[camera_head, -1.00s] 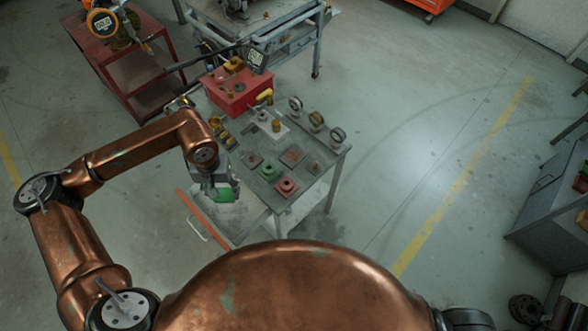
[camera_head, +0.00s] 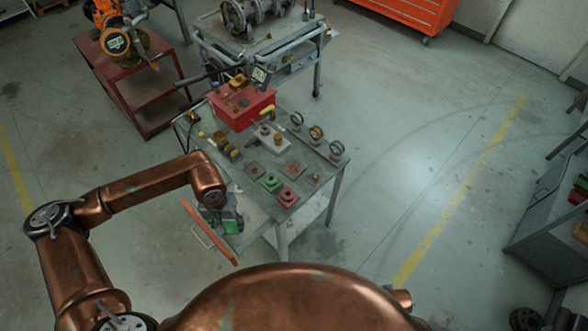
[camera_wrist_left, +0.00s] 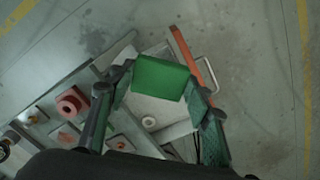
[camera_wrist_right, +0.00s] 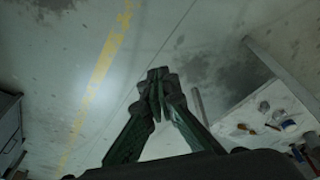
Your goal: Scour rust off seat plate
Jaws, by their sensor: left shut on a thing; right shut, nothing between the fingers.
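My left gripper (camera_wrist_left: 160,88) is shut on a green scouring pad (camera_wrist_left: 160,76). In the head view the pad (camera_head: 231,227) hangs beside the workbench, above a pulled-out drawer with an orange front (camera_head: 209,232). On the bench top lie brown, rusty-looking flat plates, one (camera_head: 254,170) at left and one (camera_head: 294,170) at right. I cannot tell which is the seat plate. A green flanged part (camera_head: 271,182) and a red flanged part (camera_head: 289,197) stand in front of them. My right gripper (camera_wrist_right: 160,85) is shut and empty above the floor; my body hides it in the head view.
The bench (camera_head: 318,192) also bears a red box (camera_head: 240,105), several upright rings (camera_head: 316,132) and a grey block with brass parts. A white round thing (camera_wrist_left: 149,121) lies in the drawer. A red cart (camera_head: 140,80) stands behind left.

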